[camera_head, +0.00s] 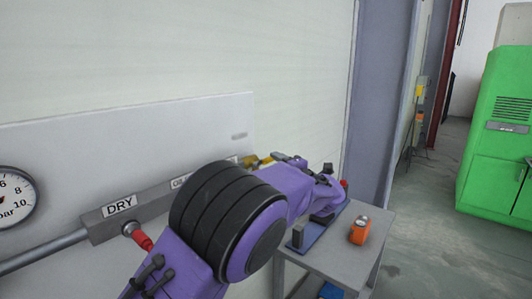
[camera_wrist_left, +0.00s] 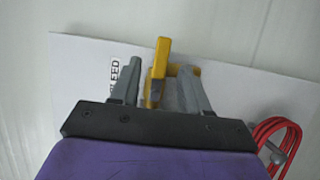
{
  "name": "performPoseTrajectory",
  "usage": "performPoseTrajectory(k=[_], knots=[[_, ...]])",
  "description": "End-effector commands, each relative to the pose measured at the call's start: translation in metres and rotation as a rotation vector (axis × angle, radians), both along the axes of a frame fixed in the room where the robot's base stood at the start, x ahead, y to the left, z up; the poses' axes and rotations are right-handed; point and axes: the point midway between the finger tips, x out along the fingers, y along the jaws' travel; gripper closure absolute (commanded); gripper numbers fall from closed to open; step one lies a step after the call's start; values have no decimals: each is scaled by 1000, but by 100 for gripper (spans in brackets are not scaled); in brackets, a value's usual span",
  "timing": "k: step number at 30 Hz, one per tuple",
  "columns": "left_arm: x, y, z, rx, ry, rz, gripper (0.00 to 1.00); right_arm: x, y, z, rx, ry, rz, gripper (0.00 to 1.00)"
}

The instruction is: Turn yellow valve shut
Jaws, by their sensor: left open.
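The yellow valve (camera_wrist_left: 159,70) stands between the fingers of my left gripper (camera_wrist_left: 162,86) in the left wrist view. Its upright lever rises between the two grey fingertips, with a shorter yellow part to its right. The fingers are apart, and whether either touches the lever I cannot tell. In the head view only a small part of the yellow valve (camera_head: 263,160) shows on the pipe panel. My purple forearm and its black joint hide much of that area. My left gripper (camera_head: 278,160) is small there and partly hidden. My right gripper is in neither view.
A grey panel carries a pressure gauge (camera_head: 12,200), a DRY label (camera_head: 120,206) and a red handle (camera_head: 143,240). A grey table (camera_head: 335,262) holds an orange device (camera_head: 359,230). A red cable (camera_wrist_left: 282,140) hangs beside my gripper. A green cabinet (camera_head: 490,150) stands right; floor before it is clear.

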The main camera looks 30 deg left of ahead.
Motion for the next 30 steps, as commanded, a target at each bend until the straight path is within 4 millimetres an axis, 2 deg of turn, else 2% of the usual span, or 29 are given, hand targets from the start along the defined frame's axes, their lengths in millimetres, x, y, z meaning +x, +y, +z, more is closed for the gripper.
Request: performPoseTrajectory(k=[1, 3, 9, 13, 20, 24, 30], knots=[[5, 12, 6, 0, 3, 3, 54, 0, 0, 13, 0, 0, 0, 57], [13, 26, 6, 0, 3, 2, 54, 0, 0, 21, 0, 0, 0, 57], [28, 56, 3, 2, 4, 1, 54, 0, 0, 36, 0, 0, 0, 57], [32, 63, 1, 2, 4, -1, 54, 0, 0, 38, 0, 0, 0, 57], [32, 64, 0, 3, 3, -1, 54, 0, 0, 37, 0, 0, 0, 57], [32, 64, -1, 2, 4, -1, 100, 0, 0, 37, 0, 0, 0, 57], [32, 64, -1, 2, 2, 0, 100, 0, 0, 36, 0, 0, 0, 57]])
